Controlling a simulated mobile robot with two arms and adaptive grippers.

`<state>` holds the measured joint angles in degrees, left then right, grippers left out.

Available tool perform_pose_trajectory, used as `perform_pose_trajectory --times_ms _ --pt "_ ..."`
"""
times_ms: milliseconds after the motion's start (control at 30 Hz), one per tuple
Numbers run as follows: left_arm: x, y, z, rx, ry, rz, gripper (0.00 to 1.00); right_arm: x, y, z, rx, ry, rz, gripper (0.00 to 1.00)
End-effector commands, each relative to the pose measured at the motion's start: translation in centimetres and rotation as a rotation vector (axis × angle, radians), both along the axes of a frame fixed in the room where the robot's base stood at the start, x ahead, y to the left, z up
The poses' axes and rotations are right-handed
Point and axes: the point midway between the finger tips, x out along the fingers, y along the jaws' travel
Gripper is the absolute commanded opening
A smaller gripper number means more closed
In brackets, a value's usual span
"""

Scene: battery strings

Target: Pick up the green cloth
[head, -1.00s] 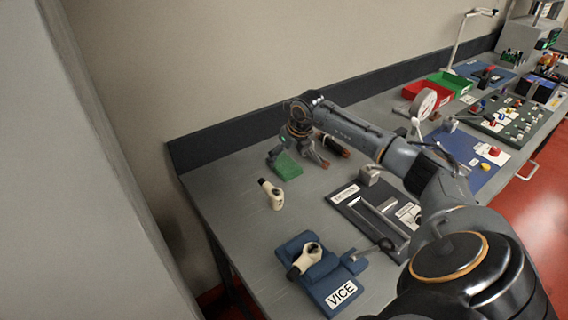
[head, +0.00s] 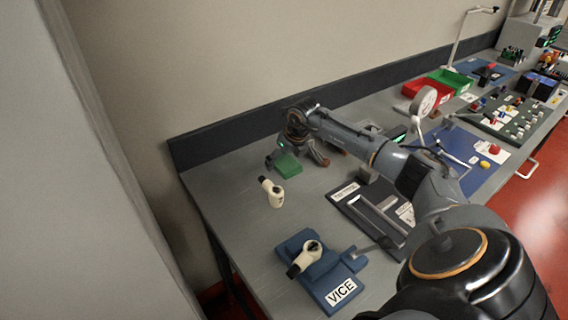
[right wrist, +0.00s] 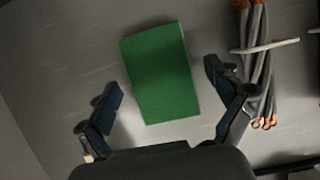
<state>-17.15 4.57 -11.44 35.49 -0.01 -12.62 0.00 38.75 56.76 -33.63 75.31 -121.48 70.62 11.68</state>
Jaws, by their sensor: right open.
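The green cloth (head: 287,166) lies flat on the grey bench near its back left corner. In the right wrist view the green cloth (right wrist: 159,72) is a plain folded rectangle, slightly tilted. My right gripper (head: 297,162) is just over the cloth. In the right wrist view my right gripper (right wrist: 166,98) is open, with one finger to each side of the cloth's near part. Nothing is held, and both fingers look clear of the cloth's edges. My left gripper is not in view.
A bundle of dark rods with orange tips (right wrist: 258,70) lies close to the right finger. A blue vice (head: 324,277) sits at the front. The bench's back wall strip (head: 235,133) is close behind.

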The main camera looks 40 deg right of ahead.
Motion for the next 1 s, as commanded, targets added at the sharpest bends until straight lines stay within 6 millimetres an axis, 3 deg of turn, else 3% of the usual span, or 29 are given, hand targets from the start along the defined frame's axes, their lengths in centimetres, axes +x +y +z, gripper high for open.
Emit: perform_pose_trajectory --times_ms 233,500,933,1000 --pt "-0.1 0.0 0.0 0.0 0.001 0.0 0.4 0.0 0.0 0.0 0.0 -0.001 0.0 0.9" --pt "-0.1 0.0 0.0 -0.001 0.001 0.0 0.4 0.0 0.0 0.0 0.0 0.0 0.0 0.35" --pt "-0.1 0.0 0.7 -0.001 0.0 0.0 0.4 0.0 0.0 0.7 0.0 -0.001 -0.001 0.34" --pt "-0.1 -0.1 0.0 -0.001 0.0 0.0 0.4 0.1 -0.1 1.1 -0.001 -0.005 0.0 0.34"
